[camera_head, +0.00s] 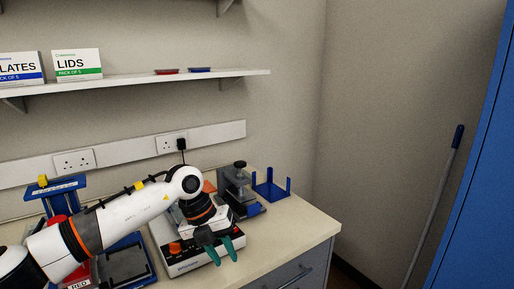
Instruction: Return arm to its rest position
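My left arm comes in from the lower left, white with orange and black bands. Its gripper (223,255) hangs over the front of a white bench device (184,266) with orange knobs. The two green fingers are apart, with nothing visible between them. The gripper and wrist hide part of the device. Whether the fingers touch it I cannot tell. My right gripper is not in view.
A grey and black instrument (237,180) and a blue open rack (271,187) stand at the back right of the bench. A blue stand (66,184) and a dark tray (127,264) are beside my arm. Bare worktop (300,227) lies to the right. A shelf (135,82) hangs above.

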